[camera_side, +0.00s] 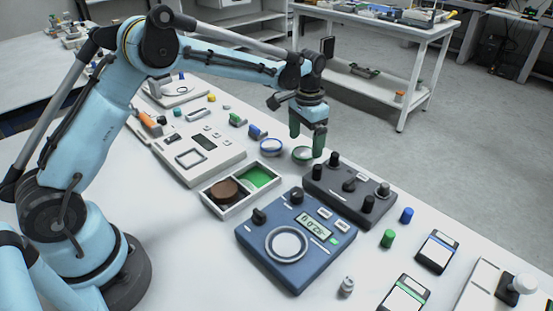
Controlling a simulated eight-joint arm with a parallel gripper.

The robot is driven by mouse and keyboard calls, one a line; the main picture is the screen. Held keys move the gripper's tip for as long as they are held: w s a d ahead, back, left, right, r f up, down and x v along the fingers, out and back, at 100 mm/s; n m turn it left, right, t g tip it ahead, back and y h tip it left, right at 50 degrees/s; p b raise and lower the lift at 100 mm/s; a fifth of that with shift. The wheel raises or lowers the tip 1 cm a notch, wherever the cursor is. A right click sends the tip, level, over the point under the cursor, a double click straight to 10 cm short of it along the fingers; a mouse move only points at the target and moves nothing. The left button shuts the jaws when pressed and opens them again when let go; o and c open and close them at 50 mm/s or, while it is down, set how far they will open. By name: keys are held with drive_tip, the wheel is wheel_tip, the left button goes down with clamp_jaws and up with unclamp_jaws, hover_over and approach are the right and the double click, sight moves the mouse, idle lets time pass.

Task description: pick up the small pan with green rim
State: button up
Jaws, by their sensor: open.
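The small pan with green rim (302,154) is a shallow round dish on the white table, near its far edge. My gripper (308,143) points down just above and in front of the pan, its green fingers covering part of it. The gripper is open and nothing shows between the fingers. I cannot tell whether the fingertips touch the pan.
A dark control box with knobs (345,187) stands close to the right. A blue scale (288,249) and a tray with brown and green compartments (229,207) are nearer. A white instrument (195,151) is left. Small cylinders (388,238) stand right.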

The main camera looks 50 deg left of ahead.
sight(304, 152)
drive_tip(key=shift+s+f, duration=0.15)
drive_tip(key=shift+f, duration=1.5)
drive_tip(key=c, duration=1.2)
drive_tip(key=shift+o, duration=0.2)
